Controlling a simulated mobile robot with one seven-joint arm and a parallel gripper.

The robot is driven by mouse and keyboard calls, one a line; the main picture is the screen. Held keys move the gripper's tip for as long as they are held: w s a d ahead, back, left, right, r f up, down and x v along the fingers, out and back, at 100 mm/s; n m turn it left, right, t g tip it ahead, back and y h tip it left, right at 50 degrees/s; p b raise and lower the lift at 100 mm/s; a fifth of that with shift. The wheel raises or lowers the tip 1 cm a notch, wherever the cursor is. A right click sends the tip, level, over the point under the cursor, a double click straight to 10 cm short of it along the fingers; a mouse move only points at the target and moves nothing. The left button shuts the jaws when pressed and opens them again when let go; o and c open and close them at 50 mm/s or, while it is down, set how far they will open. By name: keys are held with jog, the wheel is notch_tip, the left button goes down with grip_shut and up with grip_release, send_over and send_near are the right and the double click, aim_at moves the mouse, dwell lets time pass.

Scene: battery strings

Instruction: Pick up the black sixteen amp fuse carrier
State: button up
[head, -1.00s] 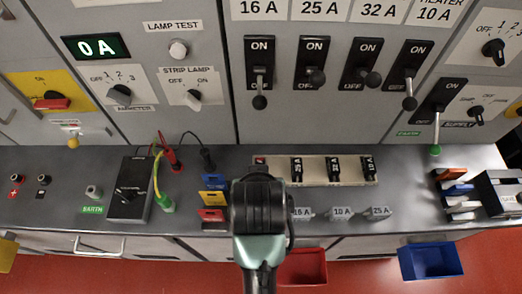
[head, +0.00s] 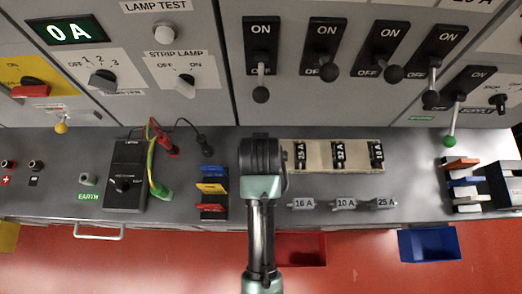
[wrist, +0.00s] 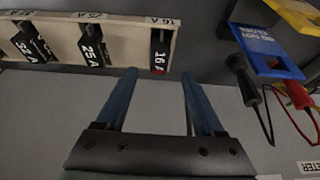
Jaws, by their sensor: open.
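The black 16 A fuse carrier (wrist: 160,50) sits upright in the last place of a cream fuse strip (wrist: 125,29), seen in the wrist view. Its lower end shows a small red patch. My gripper (wrist: 160,77) is open and empty; its two blue fingers point toward this carrier, one to each side, with the tips just short of it in the picture. In the head view my gripper (head: 262,158) covers the left end of the strip (head: 318,165) and hides the 16 A carrier.
Black 25 A (head: 300,155), 32 A (head: 338,155) and 10 A (head: 377,155) carriers share the strip. A holder with blue, yellow and red tags (head: 213,192) stands close left of my gripper. Grey labelled pieces (head: 345,204) lie in front. Levers (head: 261,94) hang from the panel behind.

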jog(key=shift+p+x, duration=0.5)
jog(key=shift+x, duration=2.15)
jog(key=shift+s, duration=0.15)
grip_shut()
